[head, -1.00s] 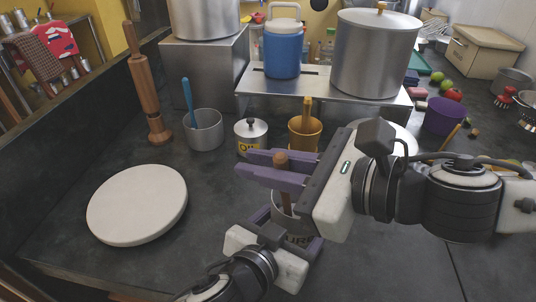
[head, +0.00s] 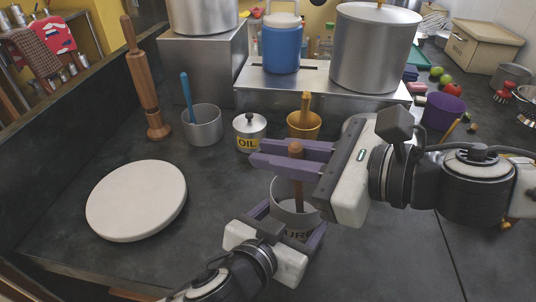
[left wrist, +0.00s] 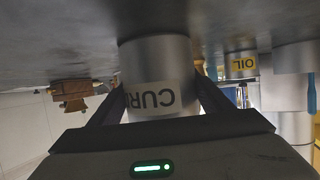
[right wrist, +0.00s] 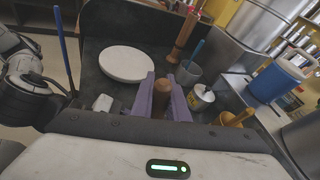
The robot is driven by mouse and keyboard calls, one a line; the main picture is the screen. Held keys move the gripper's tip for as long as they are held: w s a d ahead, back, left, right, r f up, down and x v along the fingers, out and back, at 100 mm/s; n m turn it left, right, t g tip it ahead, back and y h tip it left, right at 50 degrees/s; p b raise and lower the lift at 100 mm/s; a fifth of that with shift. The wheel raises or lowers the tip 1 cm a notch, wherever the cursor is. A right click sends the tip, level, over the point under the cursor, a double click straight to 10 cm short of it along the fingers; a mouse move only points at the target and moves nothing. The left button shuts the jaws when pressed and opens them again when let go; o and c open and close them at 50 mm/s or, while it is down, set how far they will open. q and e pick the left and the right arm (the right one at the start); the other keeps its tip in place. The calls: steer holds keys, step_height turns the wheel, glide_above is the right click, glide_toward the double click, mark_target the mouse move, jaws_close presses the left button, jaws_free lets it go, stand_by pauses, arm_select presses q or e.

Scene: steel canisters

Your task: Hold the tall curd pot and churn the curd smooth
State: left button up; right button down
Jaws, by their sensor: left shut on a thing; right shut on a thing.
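The tall curd pot (head: 285,194) is a grey metal cylinder with a white label. It stands on the dark counter at the front middle. My left gripper (head: 290,222) is shut around its body; the left wrist view shows the pot (left wrist: 155,60) between the fingers, its label reading "CUR". My right gripper (head: 295,155) is shut on the wooden churner (head: 297,182), near its rounded top, above the pot. The churner's shaft goes down into the pot's mouth. The churner's top also shows in the right wrist view (right wrist: 162,86). The curd and the churner's lower end are hidden.
A white round board (head: 136,200) lies at left. Behind the pot stand a grey cup with a blue utensil (head: 203,128), the oil can (head: 250,132) and an orange-yellow mug (head: 303,125). A metal stand (head: 300,80) holds a blue jug and a large canister.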

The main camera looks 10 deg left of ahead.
steer(key=shift+a, duration=0.55)
steer(key=shift+r, duration=0.15)
step_height(320, 180, up, 13)
steer(key=s+a, duration=0.1)
steer(key=s, duration=0.1)
steer(key=shift+s+a, duration=0.15)
steer(key=shift+s, duration=0.05)
stand_by(0.7)
stand_by(0.8)
step_height(320, 180, up, 5)
steer(key=shift+f, duration=0.1)
stand_by(0.5)
stand_by(0.7)
